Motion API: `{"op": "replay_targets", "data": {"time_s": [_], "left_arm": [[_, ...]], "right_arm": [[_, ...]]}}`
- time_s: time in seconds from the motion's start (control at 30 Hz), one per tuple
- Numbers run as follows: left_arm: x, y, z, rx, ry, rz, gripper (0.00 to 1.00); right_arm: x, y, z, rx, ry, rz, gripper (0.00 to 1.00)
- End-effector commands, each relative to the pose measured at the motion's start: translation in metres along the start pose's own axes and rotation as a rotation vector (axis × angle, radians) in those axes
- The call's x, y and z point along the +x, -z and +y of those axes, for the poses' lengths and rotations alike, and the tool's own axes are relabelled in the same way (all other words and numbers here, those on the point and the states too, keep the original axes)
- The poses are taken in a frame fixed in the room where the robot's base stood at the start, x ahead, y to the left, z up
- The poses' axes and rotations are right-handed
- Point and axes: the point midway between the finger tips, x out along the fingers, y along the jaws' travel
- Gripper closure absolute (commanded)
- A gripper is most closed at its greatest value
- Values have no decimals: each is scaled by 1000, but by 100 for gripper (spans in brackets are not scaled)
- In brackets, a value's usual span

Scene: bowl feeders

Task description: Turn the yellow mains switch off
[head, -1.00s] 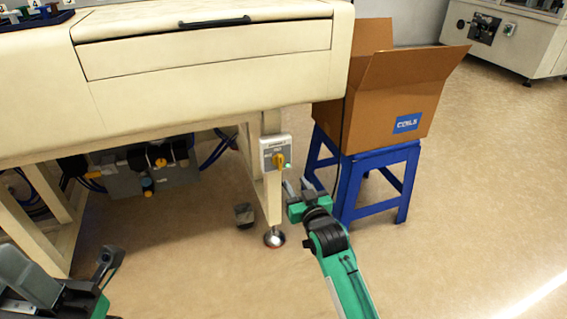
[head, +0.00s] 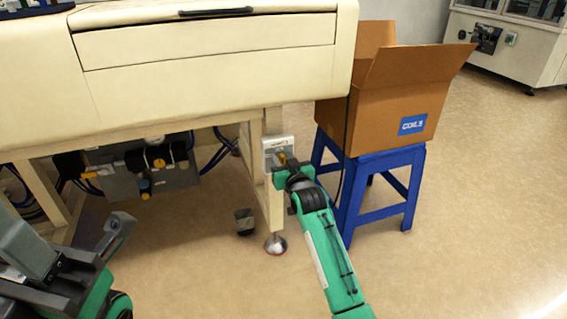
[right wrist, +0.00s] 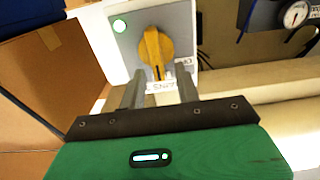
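The yellow mains switch (right wrist: 155,52) is a rotary knob on a pale plate fixed to the machine's front leg. In the head view the knob (head: 282,158) is partly hidden by my right gripper (head: 284,168). In the right wrist view my right gripper (right wrist: 160,88) is open, its fingers apart on either side of the knob's lower end. I cannot tell whether they touch it. My left gripper (head: 72,240) is open and empty at lower left.
An open cardboard box (head: 385,115) stands on a blue stool (head: 380,165) just right of the switch. The cream machine body (head: 200,75) overhangs the leg (head: 274,205). A pneumatic unit (head: 150,170) hangs beneath it. Floor at the right is clear.

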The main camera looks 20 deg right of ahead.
Motion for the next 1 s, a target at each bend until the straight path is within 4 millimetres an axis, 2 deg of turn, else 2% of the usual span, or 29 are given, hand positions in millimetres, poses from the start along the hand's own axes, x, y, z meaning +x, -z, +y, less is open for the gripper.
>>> {"op": "replay_targets", "data": {"time_s": [0.27,0.43,0.47,0.9,1.0], "left_arm": [[1,0,0,-1,-1,2,64],[1,0,0,-1,-1,2,64],[1,0,0,-1,-1,2,64],[7,1,-3,6,4,9,64],[-3,-1,-10,26,18,-33,64]], "right_arm": [[2,0,0,0,0,0,67],[1,0,0,0,0,-1,97],[1,0,0,0,0,-1,100],[1,-2,-1,-38,0,-10,100],[1,-2,-2,-80,1,-13,100]]}}
